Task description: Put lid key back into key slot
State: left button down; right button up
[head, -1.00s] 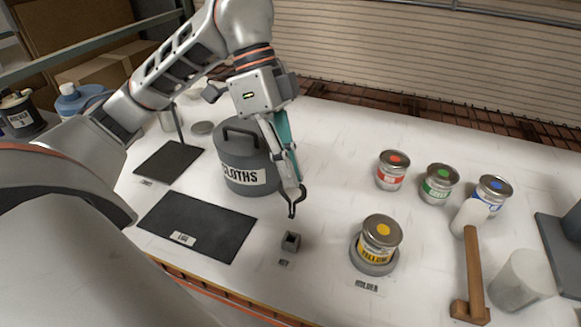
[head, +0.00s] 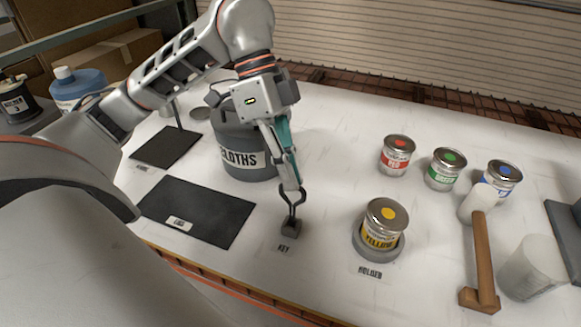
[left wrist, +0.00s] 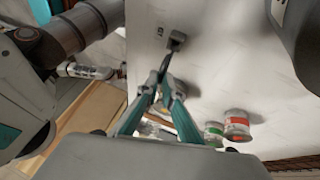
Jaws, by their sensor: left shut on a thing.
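My left gripper (head: 291,188) is shut on the dark lid key (head: 292,203) and holds it over the small grey key slot (head: 291,229). The key points down, and its lower end meets the top of the slot in the head view. I cannot tell how deep it reaches inside. In the left wrist view, my gripper (left wrist: 163,82) and the key (left wrist: 166,62) line up with the slot (left wrist: 176,41). A "KEY" label (head: 284,248) lies in front of the slot. My right gripper is not in view.
A yellow can (head: 384,228) sits in a round holder (head: 365,250) right of the slot. A black mat (head: 196,210) lies left, and a grey "CLOTHS" bin (head: 242,150) stands behind. Red (head: 397,155), green and blue cans and a mallet (head: 481,260) are further right.

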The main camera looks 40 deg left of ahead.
pick_arm(q)
jog(key=shift+f+b, duration=1.05)
jog(key=shift+f, duration=0.95)
dwell(0.3)
jog(key=c, duration=2.1)
grip_release()
jog(key=shift+c, duration=0.2)
jog(key=shift+r, duration=0.1)
jog(key=v, duration=1.2)
